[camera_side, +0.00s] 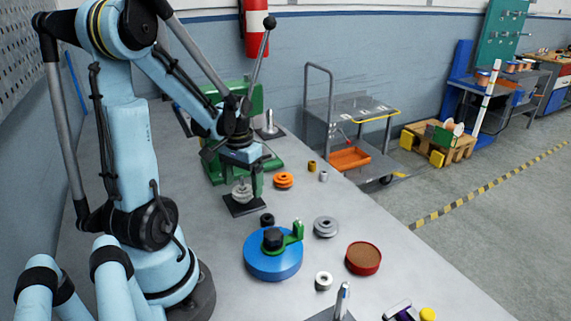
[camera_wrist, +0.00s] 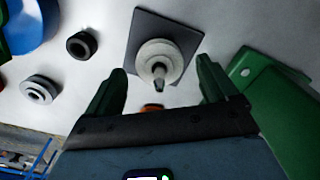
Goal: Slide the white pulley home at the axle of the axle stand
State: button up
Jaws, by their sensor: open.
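The axle stand (camera_side: 243,209) is a dark square plate on the bench, and its plate (camera_wrist: 143,20) shows at the top of the wrist view. The white pulley (camera_side: 241,193) is around its upright axle; in the wrist view the pulley (camera_wrist: 147,50) is seen from above with the axle tip (camera_wrist: 159,78) sticking out of it. I cannot tell whether the pulley sits fully down. My gripper (camera_side: 250,182) is just above the stand. In the wrist view its green fingers (camera_wrist: 162,68) are open on either side of the pulley, apart from it.
A green machine (camera_side: 212,165) stands close behind the stand. An orange pulley (camera_side: 283,180), a black ring (camera_side: 267,220), a grey pulley (camera_side: 326,227) and a blue disc (camera_side: 260,264) with a green clamp are nearby. A red-brown round piece (camera_side: 363,258) lies farther forward.

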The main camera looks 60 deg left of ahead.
notch_tip(320, 180, up, 11)
jog(key=shift+f, duration=0.15)
dwell(0.4)
